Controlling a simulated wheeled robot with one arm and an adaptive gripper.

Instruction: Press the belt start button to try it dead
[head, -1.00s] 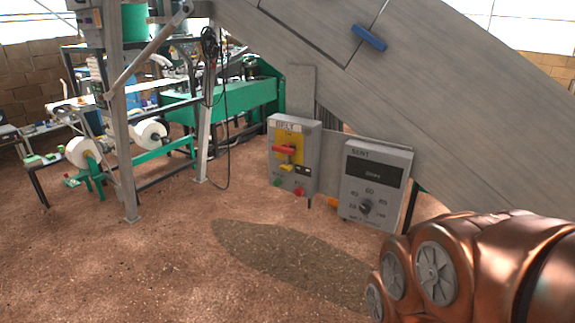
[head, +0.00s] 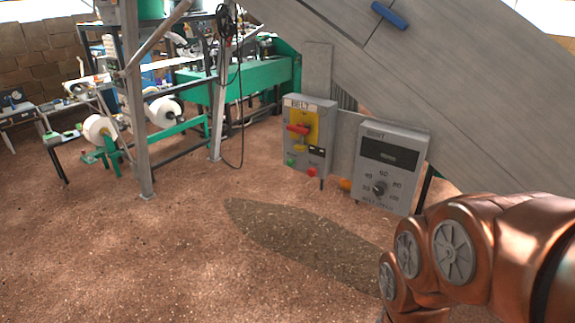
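The grey belt control box (head: 293,133), labelled BELT, is fixed below the sloping conveyor near the middle of the head view. It has a green button (head: 291,162) at its lower left and a red button (head: 311,172) at its lower right. A red handle (head: 298,129) sits on a yellow plate (head: 314,124), with a yellow piece below it. Which button is the start is not readable here. My copper-coloured arm enters at the lower right, apart from the box. My gripper is out of view.
A grey box with a display and dial (head: 404,178) stands right of the belt box. The sloping grey conveyor side (head: 450,90) hangs above both. Steel posts, a hanging cable and green machinery (head: 240,82) stand at left. The brown floor (head: 180,260) in front is clear.

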